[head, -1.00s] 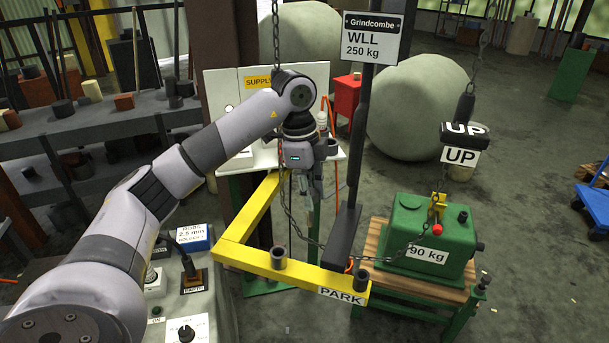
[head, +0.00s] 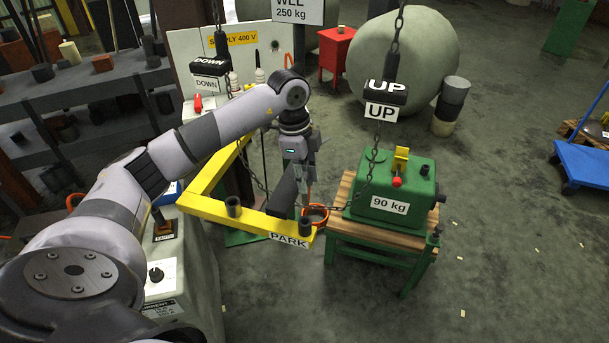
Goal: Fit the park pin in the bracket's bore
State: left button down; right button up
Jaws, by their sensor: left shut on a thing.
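The yellow bracket (head: 262,223) runs across the middle of the head view, with a PARK label (head: 289,241) on its front end. Two short dark upright sockets stand on it, one mid-arm (head: 233,207) and one at the PARK end (head: 306,228). My left gripper (head: 307,184) points down above and behind the PARK end, apart from the bracket. It is shut on a slender thing, taken to be the park pin, which is small and mostly hidden by the fingers. A chain hangs close by. My right gripper is not in view.
A green 90 kg block (head: 392,195) sits on a wooden-topped green stand (head: 385,246) to the right. UP (head: 386,93) and DOWN (head: 210,68) pendants hang nearby.

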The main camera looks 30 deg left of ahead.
aim_at(305, 204)
pick_arm(q)
jog(key=shift+d+f+b, duration=0.1)
jog(key=shift+f+b, duration=0.25)
jog(key=shift+f, duration=0.25)
notch_tip(305, 204, down, 3)
jog(key=shift+f+b, duration=0.15)
jog(key=shift+b, duration=0.9)
jog(key=shift+f+b, duration=0.3)
jog(key=shift+f, duration=0.35)
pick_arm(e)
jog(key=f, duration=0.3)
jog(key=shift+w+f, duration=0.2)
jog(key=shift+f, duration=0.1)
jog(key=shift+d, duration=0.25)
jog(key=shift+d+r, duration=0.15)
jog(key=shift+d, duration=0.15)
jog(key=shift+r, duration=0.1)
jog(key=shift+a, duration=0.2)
